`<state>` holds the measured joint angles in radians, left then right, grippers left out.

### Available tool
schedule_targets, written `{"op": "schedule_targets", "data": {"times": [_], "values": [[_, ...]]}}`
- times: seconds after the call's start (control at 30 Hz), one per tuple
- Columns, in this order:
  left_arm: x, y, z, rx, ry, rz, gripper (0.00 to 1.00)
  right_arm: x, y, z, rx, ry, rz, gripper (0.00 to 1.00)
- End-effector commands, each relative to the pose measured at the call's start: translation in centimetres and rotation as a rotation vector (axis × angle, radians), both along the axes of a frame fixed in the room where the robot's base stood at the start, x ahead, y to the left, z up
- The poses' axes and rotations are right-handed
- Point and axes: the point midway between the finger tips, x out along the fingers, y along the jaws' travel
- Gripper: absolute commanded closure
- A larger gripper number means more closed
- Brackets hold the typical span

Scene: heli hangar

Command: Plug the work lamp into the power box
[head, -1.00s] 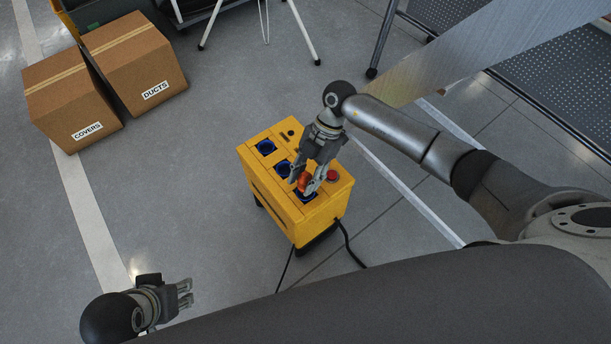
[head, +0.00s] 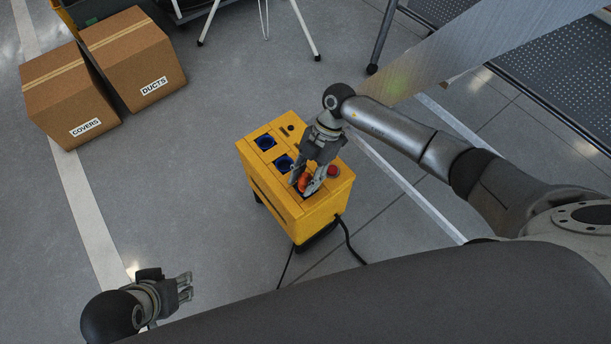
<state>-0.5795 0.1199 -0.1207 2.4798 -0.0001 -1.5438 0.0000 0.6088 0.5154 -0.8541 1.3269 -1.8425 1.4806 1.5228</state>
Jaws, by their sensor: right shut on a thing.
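The yellow power box (head: 277,205) stands on the floor in the middle of the head view, with blue sockets in a row on its top and a red button (head: 333,171) at its right edge. My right gripper (head: 305,190) is shut on an orange-red plug (head: 303,182) at the nearest socket. Fingers and plug cover most of that socket, so I cannot tell how deep the plug sits. The other two sockets (head: 265,142) look empty. My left gripper (head: 188,287) is at the lower left, away from the box, its fingers apart and empty. I cannot make out the work lamp.
Two cardboard boxes, COVERS (head: 70,95) and DUCTS (head: 137,62), stand at the upper left. A perforated metal bench (head: 530,75) is at the upper right. A black cable (head: 347,240) runs from the power box. The floor left of the box is clear.

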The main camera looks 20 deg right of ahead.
Motion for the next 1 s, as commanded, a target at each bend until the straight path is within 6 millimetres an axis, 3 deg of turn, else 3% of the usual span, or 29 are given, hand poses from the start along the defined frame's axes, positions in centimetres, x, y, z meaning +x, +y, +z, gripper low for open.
{"op": "schedule_targets", "data": {"times": [0.13,0.17,0.33,0.57,0.77,1.0], "values": [[0.44,-0.15,-0.12,-0.004,-0.020,-0.002,0.60,0.02,0.03,-0.47,0.000,-0.001,0.000,0.90],[0.58,-0.19,-0.05,-0.006,-0.026,-0.003,0.60,0.02,0.04,-0.47,0.000,-0.001,0.000,0.64],[0.65,-0.21,0.03,-0.006,-0.027,-0.003,0.60,0.02,0.03,-0.39,0.001,-0.001,0.000,0.42],[0.60,-0.22,0.00,-0.005,-0.024,-0.003,0.60,0.01,0.02,-0.40,0.000,0.000,0.001,0.40],[0.57,-0.23,-0.02,-0.005,-0.023,-0.003,0.60,-0.01,0.00,-0.42,0.000,0.000,0.000,0.18],[0.56,-0.24,-0.02,-0.006,-0.022,-0.004,0.60,-0.01,0.00,-0.42,0.000,0.000,0.000,0.18]]}}
